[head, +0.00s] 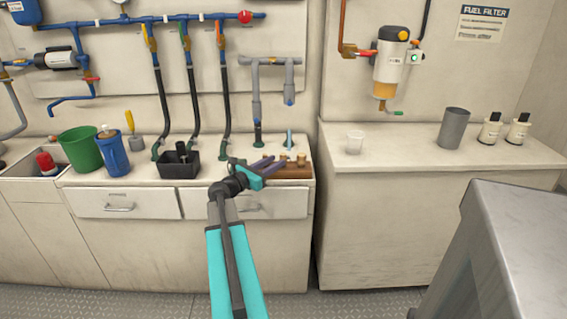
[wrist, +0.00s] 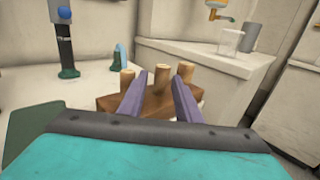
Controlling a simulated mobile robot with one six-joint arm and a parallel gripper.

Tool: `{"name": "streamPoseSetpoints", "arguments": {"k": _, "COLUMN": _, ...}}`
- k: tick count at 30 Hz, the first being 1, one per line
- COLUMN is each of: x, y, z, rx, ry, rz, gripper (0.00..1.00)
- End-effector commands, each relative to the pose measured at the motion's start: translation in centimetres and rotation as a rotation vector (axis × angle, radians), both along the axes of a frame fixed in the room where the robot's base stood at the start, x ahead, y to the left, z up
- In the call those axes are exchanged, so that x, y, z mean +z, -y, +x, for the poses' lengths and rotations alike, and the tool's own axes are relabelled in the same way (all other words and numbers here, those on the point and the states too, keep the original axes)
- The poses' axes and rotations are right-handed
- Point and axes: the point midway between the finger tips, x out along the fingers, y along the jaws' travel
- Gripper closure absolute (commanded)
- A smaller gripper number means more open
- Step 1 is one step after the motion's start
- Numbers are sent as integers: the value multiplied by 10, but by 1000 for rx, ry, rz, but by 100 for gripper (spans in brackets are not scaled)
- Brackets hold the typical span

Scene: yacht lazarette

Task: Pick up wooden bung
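Several pale wooden bungs stand upright in a brown wooden block (wrist: 108,103) on the counter. In the wrist view one bung (wrist: 127,80) is left of my fingers, one (wrist: 161,76) shows in the gap between them, and one (wrist: 186,72) is just beyond the right finger. My gripper (wrist: 160,82) has two purple fingers, apart, over the block, with nothing held. I cannot tell whether the middle bung is between the tips or beyond them. In the head view my gripper (head: 274,165) reaches the block (head: 292,173) at the counter's right end, partly covering it; a bung (head: 301,159) shows there.
A small blue-topped fitting (head: 289,139) and a grey pipe (head: 257,105) stand close behind the block. A black bin (head: 180,163) is to the left. A gap separates this counter from the right one (head: 400,160), with a clear cup (head: 354,142) and grey cylinder (head: 453,128).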

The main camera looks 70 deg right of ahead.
Motion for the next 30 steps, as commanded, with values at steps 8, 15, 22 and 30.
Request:
{"name": "streamPoseSetpoints", "arguments": {"k": 8, "x": 0, "y": 11, "z": -6, "rx": -3, "ry": 0, "rz": 0, "gripper": 69}}
{"name": "streamPoseSetpoints", "arguments": {"k": 15, "x": -1, "y": 37, "z": -17, "rx": -2, "ry": 0, "rz": 0, "gripper": 69}}
{"name": "streamPoseSetpoints", "arguments": {"k": 22, "x": -1, "y": 47, "z": -22, "rx": 0, "ry": 0, "rz": 0, "gripper": 69}}
{"name": "streamPoseSetpoints", "arguments": {"k": 30, "x": -1, "y": 47, "z": -22, "rx": 0, "ry": 0, "rz": 0, "gripper": 69}}
